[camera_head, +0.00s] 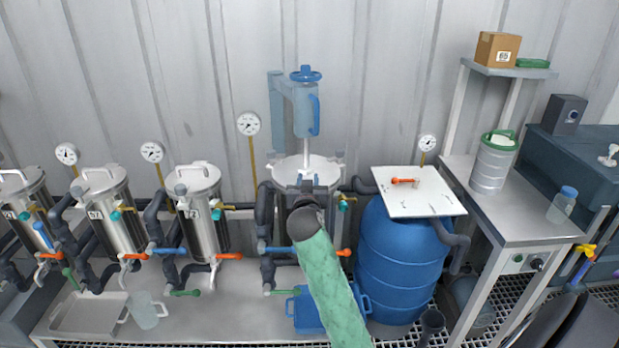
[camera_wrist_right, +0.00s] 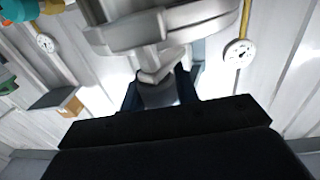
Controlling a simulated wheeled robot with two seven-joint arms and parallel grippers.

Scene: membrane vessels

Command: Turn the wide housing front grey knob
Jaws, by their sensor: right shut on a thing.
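The wide housing (camera_head: 318,170) is a steel vessel with a pale lid, standing behind the bench's middle below a blue-handled column. My right gripper (camera_head: 307,188), at the end of a green-sleeved arm, is at the front of its rim. In the wrist view the dark blue fingers of my right gripper (camera_wrist_right: 158,90) are shut on the grey knob (camera_wrist_right: 153,75) at the rim. In the head view the gripper and wrist hide this front knob. My left gripper is not in view.
Narrow steel vessels (camera_head: 205,230) with pipes stand to the left. A blue barrel (camera_head: 400,270) under a white board (camera_head: 430,203) stands close on the right. A blue crate (camera_head: 308,315) sits below my arm. Orange, teal and green valve handles surround the housing.

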